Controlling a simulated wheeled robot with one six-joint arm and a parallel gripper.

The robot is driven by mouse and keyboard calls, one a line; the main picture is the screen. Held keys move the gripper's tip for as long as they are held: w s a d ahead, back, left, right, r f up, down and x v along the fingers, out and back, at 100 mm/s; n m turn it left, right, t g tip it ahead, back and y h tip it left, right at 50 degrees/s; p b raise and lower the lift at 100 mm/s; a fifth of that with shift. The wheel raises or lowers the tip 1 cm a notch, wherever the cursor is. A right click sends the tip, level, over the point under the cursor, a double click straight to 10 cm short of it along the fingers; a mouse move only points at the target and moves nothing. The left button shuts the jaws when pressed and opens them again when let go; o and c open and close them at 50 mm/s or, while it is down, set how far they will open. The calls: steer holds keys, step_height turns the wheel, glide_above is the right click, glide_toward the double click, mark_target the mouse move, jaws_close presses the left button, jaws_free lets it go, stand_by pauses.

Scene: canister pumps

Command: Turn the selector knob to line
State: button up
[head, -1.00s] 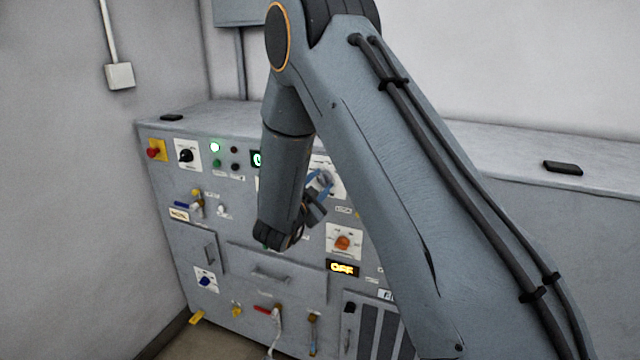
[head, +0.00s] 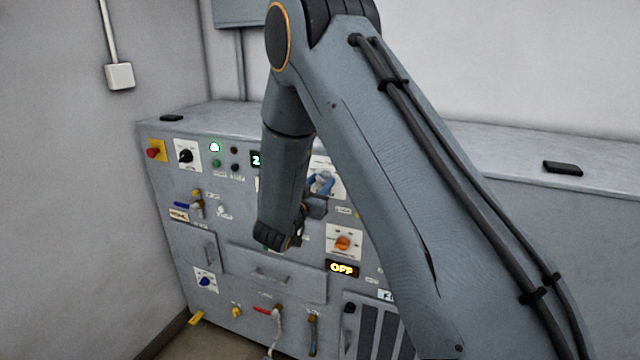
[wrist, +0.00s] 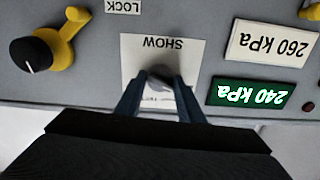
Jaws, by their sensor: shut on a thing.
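The selector knob (wrist: 159,75) is a grey knob on a white plate (wrist: 133,48) marked SHOW, which appears upside down in the wrist view. My gripper (wrist: 160,84) is shut on this knob, with one blue-grey finger on each side. The fingers and knob hide much of the plate; its small print between the fingers is not legible. In the head view my gripper (head: 320,187) is at the white plate (head: 334,171) on the upper panel, partly behind my arm. The knob's pointer direction cannot be made out.
A green display (wrist: 251,94) reads 240 kPa beside a white card (wrist: 272,42) reading 260 kPa. A black knob with a yellow guard (wrist: 42,55) and a LOCK label are nearby. An orange knob (head: 342,243) and amber display (head: 342,268) reading OFF sit below my gripper.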

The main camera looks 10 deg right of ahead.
steer(key=shift+n, duration=0.5)
steer(key=o, duration=1)
steer(key=shift+o, duration=0.2)
steer(key=b+v, duration=0.2)
steer(key=v, duration=0.6)
steer(key=shift+w, duration=0.2)
